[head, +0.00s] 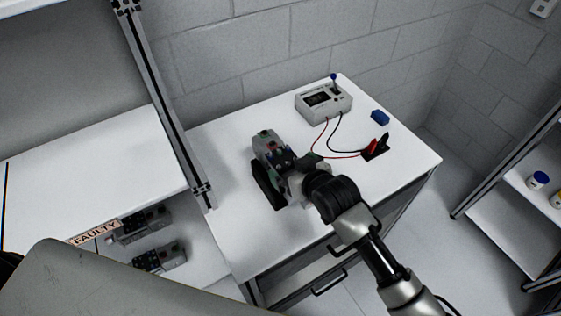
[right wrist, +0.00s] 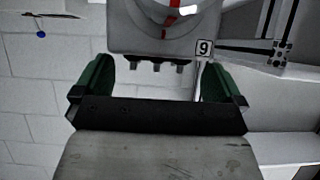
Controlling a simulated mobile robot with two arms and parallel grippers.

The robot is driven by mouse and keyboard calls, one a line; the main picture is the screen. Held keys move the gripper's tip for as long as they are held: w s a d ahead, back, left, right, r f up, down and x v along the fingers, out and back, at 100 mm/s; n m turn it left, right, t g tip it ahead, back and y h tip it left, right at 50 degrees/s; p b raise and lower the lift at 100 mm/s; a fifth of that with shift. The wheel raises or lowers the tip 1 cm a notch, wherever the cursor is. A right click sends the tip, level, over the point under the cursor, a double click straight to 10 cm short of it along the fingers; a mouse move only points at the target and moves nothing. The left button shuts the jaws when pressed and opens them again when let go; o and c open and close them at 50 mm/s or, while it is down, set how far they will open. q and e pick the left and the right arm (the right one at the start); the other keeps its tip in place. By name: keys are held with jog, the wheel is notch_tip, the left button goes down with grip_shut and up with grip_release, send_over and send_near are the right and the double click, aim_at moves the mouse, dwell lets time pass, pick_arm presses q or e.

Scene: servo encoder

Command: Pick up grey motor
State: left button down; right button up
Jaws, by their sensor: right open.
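The grey motor (head: 265,143) is on the white table, with red and green spots on its top end. It also shows large at the top of the right wrist view (right wrist: 150,38), with a red stripe and a label reading 9. My right gripper (head: 270,178) is right beside the motor and partly covers it in the head view. In the wrist view its two green-lined fingers (right wrist: 155,80) are spread apart, and the motor lies just past their tips. I cannot tell whether they touch it. My left gripper is not in view.
A metal post (head: 165,95) rises at left. Dark motors (head: 160,258) lie by a FAULTY label (head: 95,232).

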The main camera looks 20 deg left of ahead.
aim_at(290, 163)
jog(key=shift+p+x, duration=0.5)
jog(key=shift+x, duration=1.5)
jog(key=shift+d, duration=0.1)
jog(key=shift+c, duration=0.5)
jog(key=c, duration=1.7)
jog(key=shift+w+r, duration=0.15)
jog(key=shift+r, duration=0.15)
jog(key=shift+c, duration=0.2)
jog(key=shift+r, duration=0.1)
